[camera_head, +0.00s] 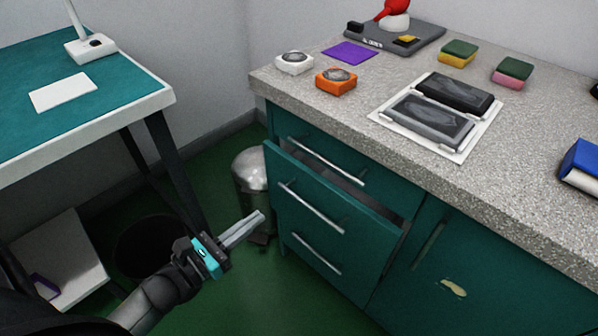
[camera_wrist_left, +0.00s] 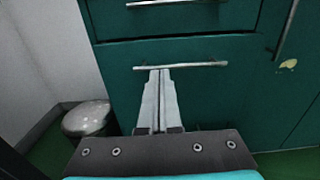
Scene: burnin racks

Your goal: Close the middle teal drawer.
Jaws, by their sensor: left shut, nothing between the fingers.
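The middle teal drawer (camera_head: 308,207) is pulled part way out of the teal cabinet under the counter, and a gap shows behind its top edge. A straight metal bar handle (camera_head: 311,208) runs across its front. My left gripper (camera_head: 261,216) is shut and empty, in front of the drawers and to their left in the head view, apart from them. In the left wrist view my shut fingers (camera_wrist_left: 160,74) point at teal drawer fronts with bar handles; I cannot tell surely which drawer is which there. My right gripper is not in view.
A top drawer handle (camera_head: 326,160) and a bottom drawer handle (camera_head: 316,254) lie above and below. A metal bin (camera_head: 249,170) stands left of the cabinet. A teal-topped table (camera_head: 130,75) is at the left. The speckled counter (camera_head: 340,112) holds several items. Green floor is clear before the cabinet.

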